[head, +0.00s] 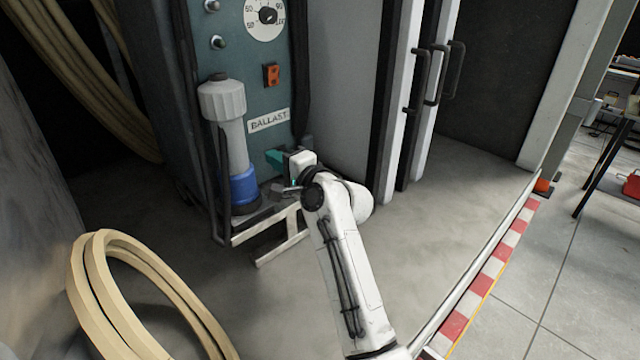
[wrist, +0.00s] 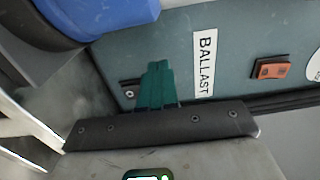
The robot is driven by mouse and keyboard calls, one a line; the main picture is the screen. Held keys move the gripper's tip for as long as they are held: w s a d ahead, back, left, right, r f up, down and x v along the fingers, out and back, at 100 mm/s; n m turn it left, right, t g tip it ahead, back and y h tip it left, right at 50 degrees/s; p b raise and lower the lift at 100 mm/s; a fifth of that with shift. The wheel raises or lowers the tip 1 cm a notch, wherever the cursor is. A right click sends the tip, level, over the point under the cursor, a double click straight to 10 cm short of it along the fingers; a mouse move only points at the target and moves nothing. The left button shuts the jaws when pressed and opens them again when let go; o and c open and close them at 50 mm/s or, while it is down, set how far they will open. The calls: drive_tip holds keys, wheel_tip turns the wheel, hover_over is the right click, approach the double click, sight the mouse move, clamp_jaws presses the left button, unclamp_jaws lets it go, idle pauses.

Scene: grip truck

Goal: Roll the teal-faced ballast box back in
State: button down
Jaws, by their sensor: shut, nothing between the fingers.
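The ballast box (head: 262,98) stands upright at the centre left of the head view. Its teal face carries a white "BALLAST" label, a dial, knobs and an orange-red switch. My gripper (head: 273,157) is low in front of this face, just below the label. In the wrist view the face (wrist: 235,60) fills the upper right, and the teal fingers of my gripper (wrist: 156,68) are shut together with nothing between them. The fingertips are close to the face; I cannot tell whether they touch it.
A grey cylinder with a blue base (head: 243,187) stands at the box's left front, above a low pale metal frame (head: 265,238). Coiled tan hose (head: 105,290) lies at lower left. Cabinet doors with dark handles (head: 437,75) stand right. Floor right of my arm is clear up to a red-white striped edge (head: 485,280).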

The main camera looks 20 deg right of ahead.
drive_tip(key=b+v, duration=0.1)
drive_tip(key=v, duration=0.9)
drive_tip(key=shift+s+d, duration=0.1)
drive_tip(key=shift+d, duration=0.05)
